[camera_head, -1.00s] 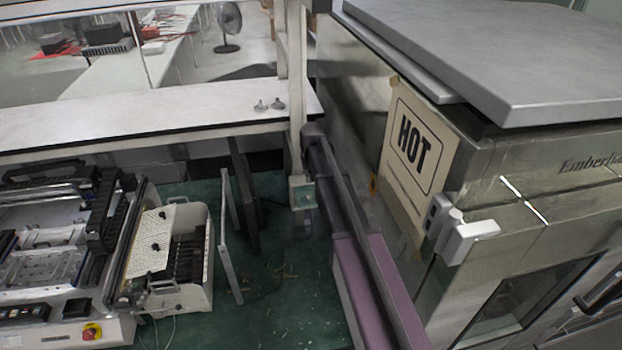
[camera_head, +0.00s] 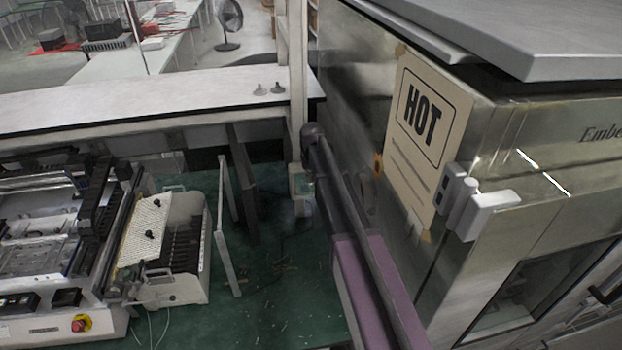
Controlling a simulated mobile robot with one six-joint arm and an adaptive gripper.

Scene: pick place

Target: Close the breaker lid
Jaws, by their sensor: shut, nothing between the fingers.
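No part is clearly recognisable as a breaker lid. A pale fitting (camera_head: 484,212) projects from the side of the steel cabinet (camera_head: 540,215) at right, with a white block sticking out to the right; I cannot tell whether it is a breaker with its lid open. A small pale box (camera_head: 301,184) sits low on the white post in the middle, and its front is too small to read. My gripper is not in view.
A "HOT" sign (camera_head: 427,128) is on the cabinet's side. A dark rail with a purple beam (camera_head: 366,290) runs along the cabinet. A machine (camera_head: 60,235) with a white unit (camera_head: 180,278) stands at left. Green floor (camera_head: 285,270) shows between, and a white bench (camera_head: 150,105) crosses behind.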

